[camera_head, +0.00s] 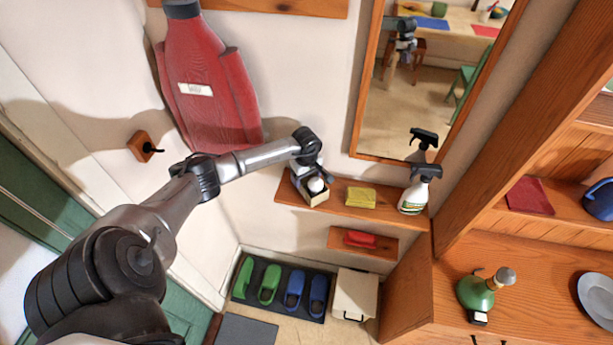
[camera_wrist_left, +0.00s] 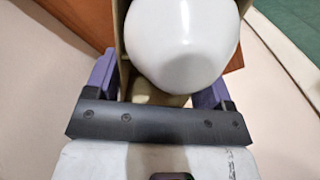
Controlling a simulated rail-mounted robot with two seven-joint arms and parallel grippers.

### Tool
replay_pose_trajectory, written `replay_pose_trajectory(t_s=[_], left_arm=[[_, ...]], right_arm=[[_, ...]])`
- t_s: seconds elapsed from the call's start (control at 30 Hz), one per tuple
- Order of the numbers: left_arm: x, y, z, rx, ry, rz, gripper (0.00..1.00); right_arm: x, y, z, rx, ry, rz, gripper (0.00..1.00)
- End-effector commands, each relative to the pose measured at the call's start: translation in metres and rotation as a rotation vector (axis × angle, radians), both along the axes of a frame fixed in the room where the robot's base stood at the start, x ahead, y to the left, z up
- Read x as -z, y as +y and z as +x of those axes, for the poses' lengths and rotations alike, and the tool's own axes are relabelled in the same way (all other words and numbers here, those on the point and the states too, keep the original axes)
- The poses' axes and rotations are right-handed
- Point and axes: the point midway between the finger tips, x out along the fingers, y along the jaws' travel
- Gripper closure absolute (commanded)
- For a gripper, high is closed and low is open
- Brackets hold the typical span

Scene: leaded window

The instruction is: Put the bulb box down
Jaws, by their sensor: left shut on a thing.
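The bulb box (camera_head: 312,198) is a small pale tan open carton with a white bulb (camera_head: 316,185) showing in its top. In the head view it is at the left end of the upper wooden shelf (camera_head: 285,192); whether it touches the shelf I cannot tell. My left gripper (camera_head: 307,176) is shut on the box from above. In the left wrist view the white bulb (camera_wrist_left: 182,40) fills the middle, with the box's wall (camera_wrist_left: 119,45) beside it and the purple fingers on both sides. The box's underside is hidden. My right gripper is not in view.
A smaller shelf (camera_head: 345,250) below holds a red item (camera_head: 360,239). A mirror (camera_head: 400,120) hangs above; a red garment (camera_head: 205,85) hangs at upper left.

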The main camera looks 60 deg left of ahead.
Motion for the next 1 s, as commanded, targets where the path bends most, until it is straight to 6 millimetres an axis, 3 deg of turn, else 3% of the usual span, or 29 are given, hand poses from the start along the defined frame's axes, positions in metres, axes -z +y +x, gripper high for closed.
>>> replay_pose_trajectory(t_s=[0.2,0.23,0.47,0.83,1.0], left_arm=[[0.004,0.000,0.000,0.001,0.000,0.001,0.47],[0.004,0.000,0.000,0.001,0.000,0.001,0.23],[0.002,0.000,0.000,0.001,0.000,0.000,0.01],[-0.004,0.000,0.000,0.000,-0.001,0.000,0.00],[-0.031,0.001,0.000,0.003,-0.002,0.003,0.00]], right_arm=[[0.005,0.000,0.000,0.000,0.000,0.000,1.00],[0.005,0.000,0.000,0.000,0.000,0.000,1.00],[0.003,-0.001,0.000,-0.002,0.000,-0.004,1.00],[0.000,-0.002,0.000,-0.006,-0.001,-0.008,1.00],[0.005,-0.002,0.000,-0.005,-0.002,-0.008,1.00]])
